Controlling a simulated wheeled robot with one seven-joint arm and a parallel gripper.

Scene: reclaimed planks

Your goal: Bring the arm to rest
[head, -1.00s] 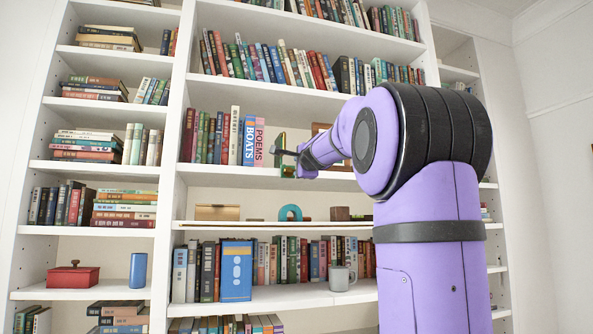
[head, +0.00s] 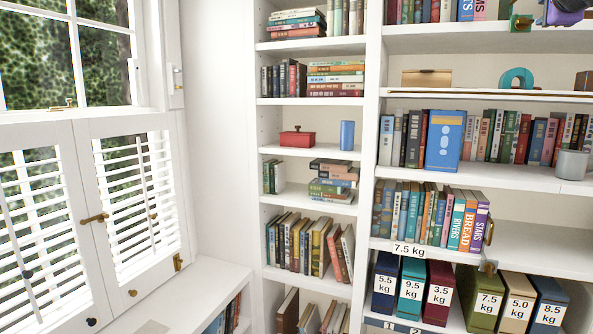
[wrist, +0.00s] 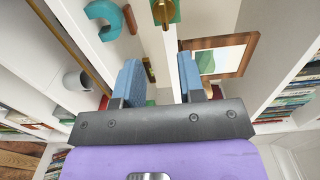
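My gripper (wrist: 160,78) shows in the wrist view, with its two blue fingers apart and nothing between them. Beyond the fingertips is a green piece with a brass knob (wrist: 166,12), apart from the fingers as far as I can tell. In the head view only a bit of my purple arm shows at the top right edge, close to the green piece (head: 520,22) on the shelf; the fingers are not clear there.
In the wrist view a teal arch (wrist: 102,20), a wooden frame (wrist: 250,45) and a grey mug (wrist: 77,80) are around the gripper. In the head view, shelves hold books, a red box (head: 297,138) and weight-labelled binders (head: 440,290). A shuttered window (head: 130,200) stands at left.

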